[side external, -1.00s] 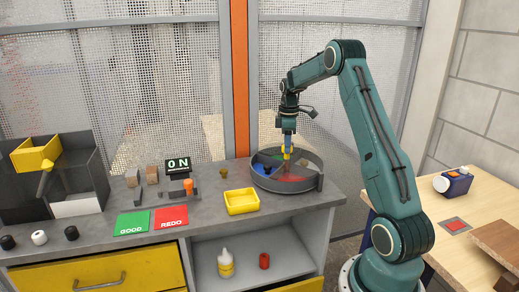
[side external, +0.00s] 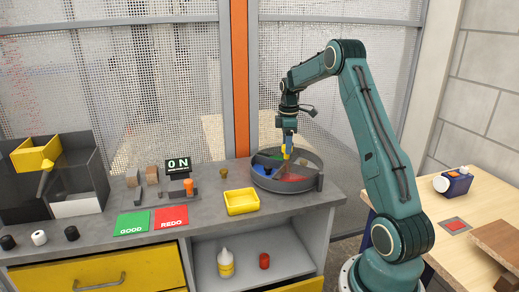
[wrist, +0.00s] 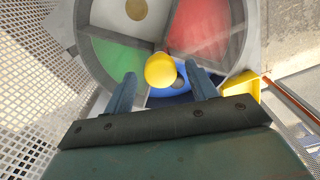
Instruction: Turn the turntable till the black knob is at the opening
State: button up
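The round grey turntable (side external: 318,163) stands on the right end of the grey bench. Its sectors show green, red and blue, with a pale one in the wrist view. A yellow handle (wrist: 160,70) rises at its centre. My gripper (side external: 287,153) is over the centre, pointing down. In the wrist view its two fingers (wrist: 160,74) stand on either side of the yellow handle, with gaps. A dark shape in the blue sector (side external: 266,172) may be the black knob; the yellow handle partly hides that area in the wrist view. I cannot make out the rim's opening clearly.
A brass piece (wrist: 136,9) lies in the pale sector. A metal mesh screen is close behind the bench.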

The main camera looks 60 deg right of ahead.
jog(key=shift+r, duration=0.1)
notch_tip(320, 180, up, 14)
jog(key=shift+f, duration=0.2)
dwell(0.7)
jog(key=shift+a, duration=0.15)
jog(key=s+a+r+m+t+h, duration=0.15)
jog(key=a+r, duration=0.25)
jog(key=a, duration=0.7)
jog(key=s+a+r+m+t+y, duration=0.1)
jog(key=s+a+r, duration=0.25)
jog(key=a, duration=0.85)
jog(key=s+a+f+m+t, duration=0.1)
jog(key=s+a+f, duration=0.2)
jog(key=s+a, duration=0.4)
jog(key=s+a+f+m+t, duration=0.2)
jog(key=s+a+f, duration=0.2)
jog(key=s+a, duration=0.4)
jog(key=shift+s, duration=0.2)
